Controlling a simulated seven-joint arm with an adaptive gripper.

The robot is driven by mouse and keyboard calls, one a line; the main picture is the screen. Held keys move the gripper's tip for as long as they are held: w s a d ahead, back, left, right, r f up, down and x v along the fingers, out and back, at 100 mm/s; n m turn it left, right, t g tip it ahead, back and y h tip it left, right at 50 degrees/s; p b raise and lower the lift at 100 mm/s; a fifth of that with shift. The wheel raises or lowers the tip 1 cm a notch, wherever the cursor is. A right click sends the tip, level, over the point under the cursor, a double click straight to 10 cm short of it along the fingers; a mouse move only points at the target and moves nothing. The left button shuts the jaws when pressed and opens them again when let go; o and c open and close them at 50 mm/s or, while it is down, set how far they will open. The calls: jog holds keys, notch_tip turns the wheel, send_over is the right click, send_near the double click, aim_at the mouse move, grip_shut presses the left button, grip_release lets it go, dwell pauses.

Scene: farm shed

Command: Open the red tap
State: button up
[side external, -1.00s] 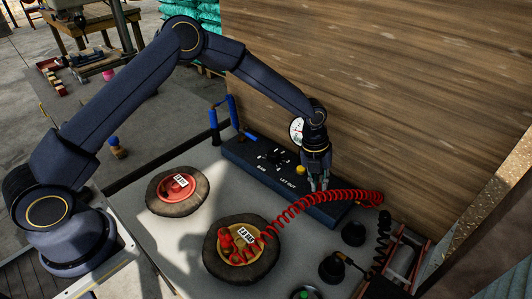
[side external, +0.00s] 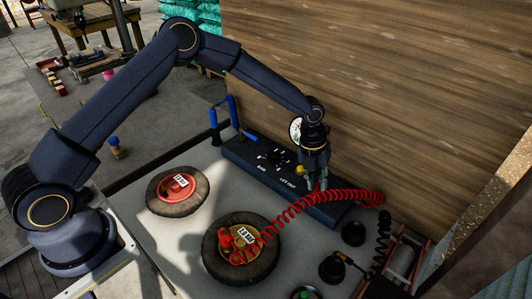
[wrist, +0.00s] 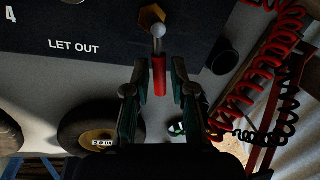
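The red tap shows in the wrist view as a red lever sleeve (wrist: 159,76) on a metal stem with a round end, beside a brass hex fitting (wrist: 151,17). My gripper (wrist: 158,66) is open, with one finger on each side of the red lever. A narrow gap shows on both sides of it. In the side external view my gripper (side external: 316,183) is at the right part of the dark panel, near the "LET OUT" label.
The dark panel (side external: 240,150) runs along the wooden wall (side external: 400,90). A red coiled hose (side external: 330,197) passes close by my gripper to a wheel with a yellow hub (side external: 212,262). A second wheel (side external: 156,200), with a red hub, lies left. Black cups (side external: 353,233) stand right.

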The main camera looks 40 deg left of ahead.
jog(key=shift+o, duration=1)
notch_tip(320, 180, up, 12)
jog(key=a, duration=0.2)
jog(key=shift+s, duration=0.4)
jog(key=shift+f, duration=0.1)
